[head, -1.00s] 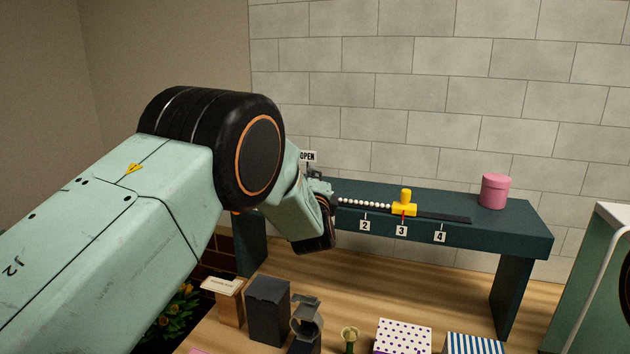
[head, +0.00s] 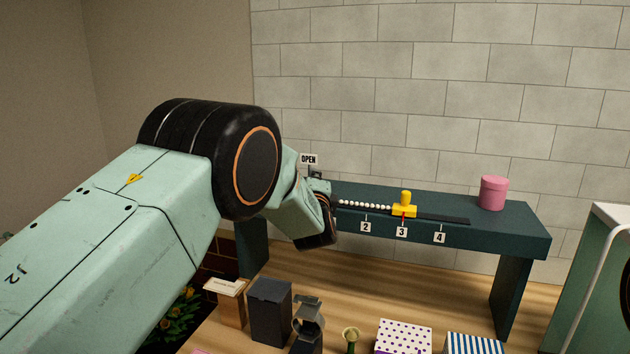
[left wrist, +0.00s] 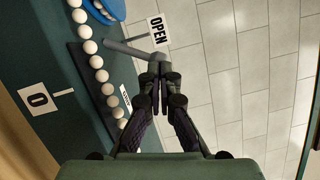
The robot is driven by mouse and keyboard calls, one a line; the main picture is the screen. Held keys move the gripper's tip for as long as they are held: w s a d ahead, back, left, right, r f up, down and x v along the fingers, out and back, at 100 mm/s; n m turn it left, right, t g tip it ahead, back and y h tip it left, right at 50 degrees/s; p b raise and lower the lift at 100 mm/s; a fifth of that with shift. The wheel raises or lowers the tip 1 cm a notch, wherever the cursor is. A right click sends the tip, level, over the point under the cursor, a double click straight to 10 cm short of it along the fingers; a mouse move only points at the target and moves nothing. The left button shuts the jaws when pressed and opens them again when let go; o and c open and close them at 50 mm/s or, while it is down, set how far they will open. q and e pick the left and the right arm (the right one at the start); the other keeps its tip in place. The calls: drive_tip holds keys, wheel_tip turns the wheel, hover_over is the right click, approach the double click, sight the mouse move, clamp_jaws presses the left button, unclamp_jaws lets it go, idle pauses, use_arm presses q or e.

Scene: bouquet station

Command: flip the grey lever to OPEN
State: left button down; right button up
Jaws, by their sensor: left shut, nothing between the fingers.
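The grey lever (left wrist: 130,48) shows in the left wrist view as a bar slanting up to the left from just beyond my fingertips. A white OPEN sign (left wrist: 157,29) stands just above it in that view. My left gripper (left wrist: 160,90) is shut and empty, its tips close to the lever's right end; I cannot tell whether they touch. In the head view the OPEN sign (head: 309,159) shows above my left wrist, which hides most of the lever. Another small label (left wrist: 125,98) is partly readable beside the fingers. My right gripper is not in view.
A dark teal bench (head: 520,228) carries a row of white beads (head: 365,204), a yellow slider (head: 404,208) and a pink canister (head: 493,193). A blue object (left wrist: 107,8) is near the lever. Boxes, including a dark one (head: 270,315), stand on the wooden surface below.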

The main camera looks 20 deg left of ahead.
use_arm(q)
drive_tip(key=shift+a+r, duration=0.3)
drive_tip(key=shift+a, duration=0.05)
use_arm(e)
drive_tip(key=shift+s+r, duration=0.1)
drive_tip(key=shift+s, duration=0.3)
use_arm(q)
drive_tip(key=shift+a+r+n, duration=0.15)
drive_tip(key=shift+r+n, duration=0.05)
drive_tip(key=shift+n, duration=0.3)
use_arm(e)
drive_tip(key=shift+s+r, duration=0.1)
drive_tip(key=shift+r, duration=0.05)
use_arm(q)
drive_tip(key=shift+a+r+n+g+p, duration=0.15)
drive_tip(key=shift+a+n+g+p, duration=0.05)
drive_tip(key=shift+n+g+p, duration=0.1)
drive_tip(key=shift+a+r, duration=0.25)
drive_tip(key=shift+a, duration=0.25)
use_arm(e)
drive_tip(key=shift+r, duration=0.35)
use_arm(q)
drive_tip(key=shift+a+r+p, duration=0.1)
drive_tip(key=shift+a+p, duration=0.1)
drive_tip(key=shift+p, duration=0.1)
